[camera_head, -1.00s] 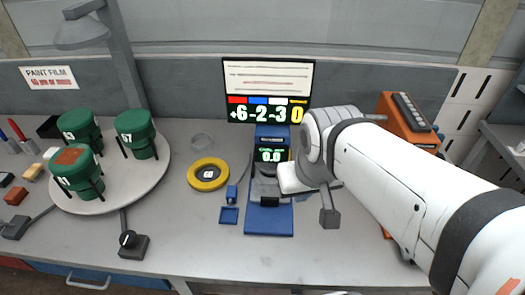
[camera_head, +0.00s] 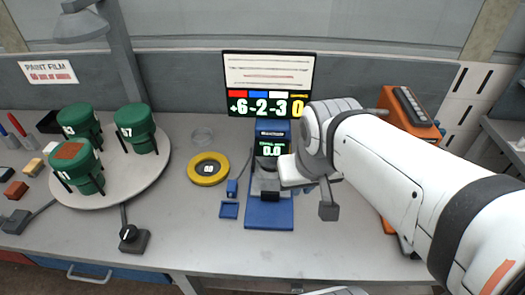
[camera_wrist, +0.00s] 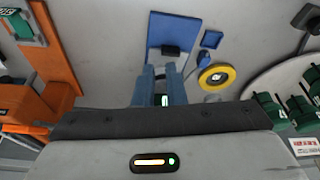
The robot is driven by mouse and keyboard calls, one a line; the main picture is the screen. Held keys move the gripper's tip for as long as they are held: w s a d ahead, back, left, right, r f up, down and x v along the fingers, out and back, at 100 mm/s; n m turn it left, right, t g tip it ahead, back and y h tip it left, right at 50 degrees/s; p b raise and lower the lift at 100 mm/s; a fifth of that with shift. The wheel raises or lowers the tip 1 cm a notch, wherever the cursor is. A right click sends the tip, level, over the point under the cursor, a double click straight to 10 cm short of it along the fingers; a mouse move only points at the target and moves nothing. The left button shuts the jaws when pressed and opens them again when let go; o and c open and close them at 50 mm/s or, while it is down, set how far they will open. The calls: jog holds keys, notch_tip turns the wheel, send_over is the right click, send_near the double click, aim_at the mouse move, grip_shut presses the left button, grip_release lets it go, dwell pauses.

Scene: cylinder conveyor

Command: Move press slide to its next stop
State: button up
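A blue bench device (camera_head: 270,212) with a lit display reading 0.0 stands at the middle of the bench. A grey block with a dark front part (camera_head: 269,195), possibly the press slide, sits above its blue base plate. In the wrist view the base plate (camera_wrist: 176,22) and the dark part (camera_wrist: 170,52) show ahead of two blue-grey uprights. My gripper (camera_head: 286,172) is at the right side of the device, close to the grey block.
A yellow ring (camera_head: 208,170) and a small blue tray (camera_head: 229,210) lie left of the device. A round white turntable (camera_head: 112,190) holds green numbered cylinders (camera_head: 136,128). A black knob box (camera_head: 134,240) is in front. An orange machine (camera_head: 410,125) stands right, behind my arm.

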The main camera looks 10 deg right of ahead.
aim_at(270, 193)
jog(key=o, duration=1.1)
jog(key=w+a+f+m+b, duration=0.1)
jog(key=w+f+b, duration=0.3)
jog(key=f, duration=0.1)
jog(key=w+a+f+b, duration=0.1)
jog(key=w+f+b, duration=0.3)
jog(key=w+f, duration=0.1)
jog(key=w+a+f+m+h+b, duration=0.1)
jog(key=w+f+b, duration=0.3)
jog(key=w+f, duration=0.1)
jog(key=shift+f+m+t+b, duration=0.3)
jog(key=shift+f+b, duration=0.05)
jog(key=shift+f, duration=0.5)
jog(key=shift+c, duration=0.2)
jog(key=o, duration=0.3)
jog(key=shift+w+f, duration=0.45)
jog(key=shift+o, duration=0.3)
jog(key=x, duration=0.7)
jog(key=shift+w, duration=0.1)
jog(key=shift+b, duration=0.3)
jog(key=c, duration=1.4)
